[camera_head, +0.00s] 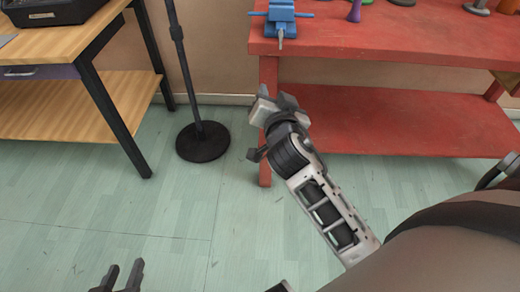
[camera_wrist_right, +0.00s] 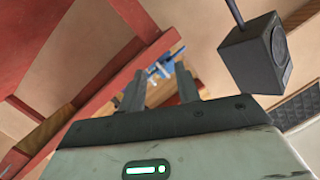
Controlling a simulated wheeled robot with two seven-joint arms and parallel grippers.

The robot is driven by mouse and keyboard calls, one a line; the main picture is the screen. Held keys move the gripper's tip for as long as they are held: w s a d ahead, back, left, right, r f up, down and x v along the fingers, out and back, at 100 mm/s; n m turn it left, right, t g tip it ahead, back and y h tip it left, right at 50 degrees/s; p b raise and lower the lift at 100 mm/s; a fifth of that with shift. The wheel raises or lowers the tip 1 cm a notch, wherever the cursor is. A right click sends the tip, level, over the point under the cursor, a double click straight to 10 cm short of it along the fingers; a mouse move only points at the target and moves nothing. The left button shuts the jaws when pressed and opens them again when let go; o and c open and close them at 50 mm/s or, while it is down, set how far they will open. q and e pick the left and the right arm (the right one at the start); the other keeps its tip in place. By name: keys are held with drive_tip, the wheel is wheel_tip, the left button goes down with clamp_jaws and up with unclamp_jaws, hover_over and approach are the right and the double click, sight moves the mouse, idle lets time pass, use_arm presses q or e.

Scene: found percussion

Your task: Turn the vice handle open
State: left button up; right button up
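A blue vice (camera_head: 281,15) sits at the front edge of the red workbench (camera_head: 390,40), with a thin blue bar across it and a grey end pointing towards me. In the right wrist view the vice (camera_wrist_right: 164,65) appears small and some way off, between the two fingers. My right gripper (camera_head: 272,104) is below and in front of the bench edge, apart from the vice. Its fingers (camera_wrist_right: 160,88) are spread with nothing between them. My left gripper (camera_head: 119,276) is low at the bottom left, fingers apart and empty, far from the vice.
A black stand with a round base (camera_head: 202,142) is left of the right gripper. A wooden table (camera_head: 60,45) is further left. The bench has a red lower shelf (camera_head: 400,125). A black box (camera_wrist_right: 255,52) shows in the wrist view. The floor between is clear.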

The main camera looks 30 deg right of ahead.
drive_tip(key=s+a+f+n+g+y+p, duration=0.2)
drive_tip(key=s+a+f+n+y+p, duration=0.3)
drive_tip(key=s+a+n, duration=0.3)
drive_tip(key=shift+s+f+g+y, duration=0.35)
drive_tip(key=shift+f+y, duration=0.25)
drive_tip(key=shift+f, duration=0.2)
drive_tip(key=shift+c, duration=0.2)
